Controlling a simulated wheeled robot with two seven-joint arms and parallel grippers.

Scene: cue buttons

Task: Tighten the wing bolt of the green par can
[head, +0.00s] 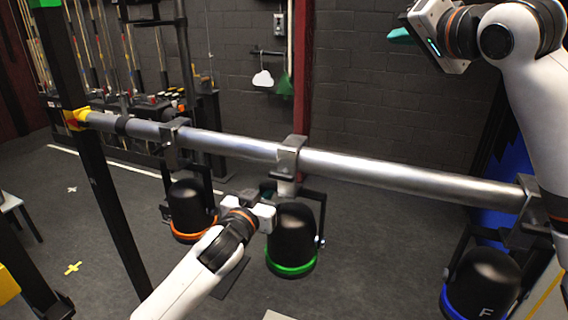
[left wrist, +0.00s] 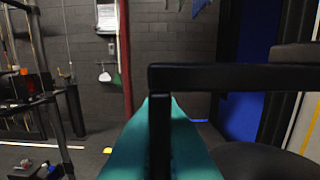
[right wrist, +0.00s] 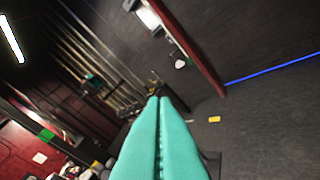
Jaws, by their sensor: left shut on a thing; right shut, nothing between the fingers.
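The green par can (head: 293,236), a black can with a green rim, hangs from the pipe by a clamp (head: 289,157) and a black yoke. A small pale fitting (head: 320,241) shows on its right side; I cannot tell whether it is the wing bolt. My left gripper (head: 268,190) is at the yoke's left side. In the left wrist view its teal fingers lie either side of the yoke's upright bar (left wrist: 160,135), shut on it. My right gripper (head: 401,36) is raised at upper right, away from the can; its fingers (right wrist: 160,140) are together and empty.
The silver pipe (head: 400,175) runs across the view. The orange-rimmed can (head: 188,207) hangs left of the green one, the blue-rimmed can (head: 485,280) at lower right. A dark post (head: 95,170) stands at left. Floor below the pipe's middle is mostly clear.

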